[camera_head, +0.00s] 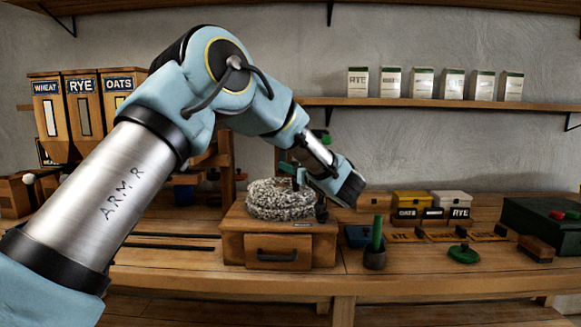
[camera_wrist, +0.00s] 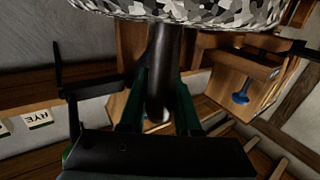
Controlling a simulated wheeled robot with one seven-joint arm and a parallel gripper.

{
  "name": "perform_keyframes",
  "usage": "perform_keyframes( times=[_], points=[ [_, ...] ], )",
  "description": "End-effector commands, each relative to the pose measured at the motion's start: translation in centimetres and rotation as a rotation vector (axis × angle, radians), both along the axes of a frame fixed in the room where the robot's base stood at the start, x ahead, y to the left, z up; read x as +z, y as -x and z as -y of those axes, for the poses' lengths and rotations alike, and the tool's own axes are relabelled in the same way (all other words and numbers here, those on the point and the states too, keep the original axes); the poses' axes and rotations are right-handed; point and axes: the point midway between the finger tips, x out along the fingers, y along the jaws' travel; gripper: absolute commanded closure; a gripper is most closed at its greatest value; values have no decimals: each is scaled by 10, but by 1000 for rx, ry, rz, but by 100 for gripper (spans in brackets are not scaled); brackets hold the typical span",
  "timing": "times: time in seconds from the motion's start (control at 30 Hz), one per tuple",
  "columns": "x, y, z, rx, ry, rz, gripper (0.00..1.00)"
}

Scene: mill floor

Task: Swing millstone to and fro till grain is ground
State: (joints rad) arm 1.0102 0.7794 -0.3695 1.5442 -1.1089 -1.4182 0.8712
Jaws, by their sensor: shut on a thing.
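The speckled grey millstone (camera_head: 280,207) lies on top of a wooden mill box (camera_head: 234,246) with a front drawer (camera_head: 277,252). In the wrist view the millstone (camera_wrist: 200,10) fills the top edge. My gripper (camera_head: 303,175) is at the right side of the stone. In the wrist view my gripper (camera_wrist: 160,92) has its green fingers shut around a dark upright handle (camera_wrist: 163,60) by the stone. In the head view my gripper and arm hide most of the handle. I see no grain on the stone, and the drawer's inside is hidden.
Wheat, rye and oats bins (camera_head: 84,110) stand at the left. A small dark pot (camera_head: 375,258) with a green handle stands right of the mill. Yellow (camera_head: 411,199) and white (camera_head: 452,199) boxes stand behind it. A dark green case (camera_head: 535,222) is at far right.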

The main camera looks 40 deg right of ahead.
Motion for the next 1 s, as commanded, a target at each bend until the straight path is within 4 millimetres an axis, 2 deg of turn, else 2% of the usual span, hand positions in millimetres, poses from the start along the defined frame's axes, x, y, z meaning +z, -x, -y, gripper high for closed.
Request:
perform_keyframes(
  times=[0.07,0.1,0.33,0.67,0.77,1.0],
  points=[
    [1,-1,0,-1,1,2,100],
    [1,-1,0,-1,1,2,65],
    [1,-1,0,-1,0,1,39],
    [0,4,0,-2,0,1,38],
    [-1,15,-1,-4,0,0,38],
    [-2,63,-7,-5,0,2,38]
  ],
)
